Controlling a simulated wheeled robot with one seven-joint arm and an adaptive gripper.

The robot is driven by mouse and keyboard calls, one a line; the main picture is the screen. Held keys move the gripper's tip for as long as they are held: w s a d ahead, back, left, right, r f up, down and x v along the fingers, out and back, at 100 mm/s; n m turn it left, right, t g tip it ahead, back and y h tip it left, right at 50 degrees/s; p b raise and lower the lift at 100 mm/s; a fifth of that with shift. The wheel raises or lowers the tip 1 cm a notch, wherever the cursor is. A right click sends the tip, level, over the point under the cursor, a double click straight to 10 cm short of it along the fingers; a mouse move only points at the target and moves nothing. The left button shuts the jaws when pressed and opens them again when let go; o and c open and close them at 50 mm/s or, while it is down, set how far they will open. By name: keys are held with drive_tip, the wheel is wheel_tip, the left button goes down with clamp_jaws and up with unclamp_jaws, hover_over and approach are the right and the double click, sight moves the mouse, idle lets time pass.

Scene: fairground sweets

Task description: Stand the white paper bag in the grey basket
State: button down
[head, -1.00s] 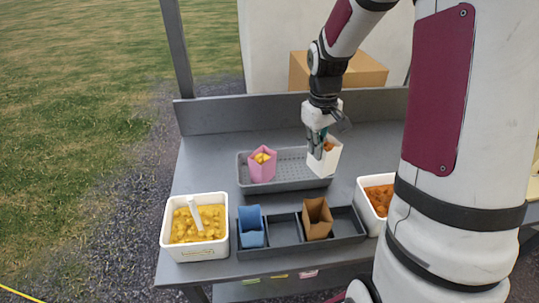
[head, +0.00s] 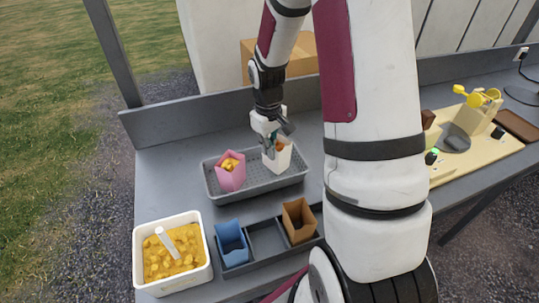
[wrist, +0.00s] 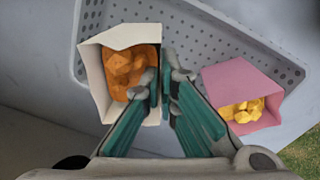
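The white paper bag (head: 277,160) with orange pieces inside is upright at the right end of the grey basket (head: 296,183), a shallow perforated tray. In the wrist view the bag (wrist: 96,80) is seen from above, mouth open, over the basket floor (wrist: 195,47). My gripper (head: 273,143) is at the bag's top edge. In the wrist view its fingertips (wrist: 171,80) are close together at the bag's right wall and look shut on it. Whether the bag's base touches the basket floor is hard to tell.
A pink bag (head: 231,172) with yellow pieces stands in the basket's left part. In front, a dark divided tray (head: 264,257) holds a blue bag (head: 231,243) and a brown bag (head: 299,220). A white tub (head: 141,267) of yellow pieces is front left. A cardboard box (head: 301,50) stands behind.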

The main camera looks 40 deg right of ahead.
sight(271, 169)
drive_tip(key=shift+f, duration=1.35)
drive_tip(key=shift+f, duration=0.1)
drive_tip(key=c, duration=1.8)
unclamp_jaws()
drive_tip(key=s+a+r+t, duration=0.1)
drive_tip(key=s+a+r, duration=0.15)
drive_tip(key=r, duration=0.75)
drive_tip(key=s+a+r+t, duration=0.1)
drive_tip(key=a+r, duration=0.2)
drive_tip(key=r, duration=0.7)
drive_tip(key=s+a+r+t, duration=0.1)
drive_tip(key=s+a+r, duration=0.3)
drive_tip(key=s, duration=0.3)
drive_tip(key=s+a+r+m+t, duration=0.1)
drive_tip(key=s+a+r+t, duration=0.1)
drive_tip(key=s+a+r, duration=0.2)
drive_tip(key=s+a, duration=0.2)
drive_tip(key=s, duration=0.1)
drive_tip(key=shift+s+r, duration=0.15)
drive_tip(key=shift+s, duration=0.25)
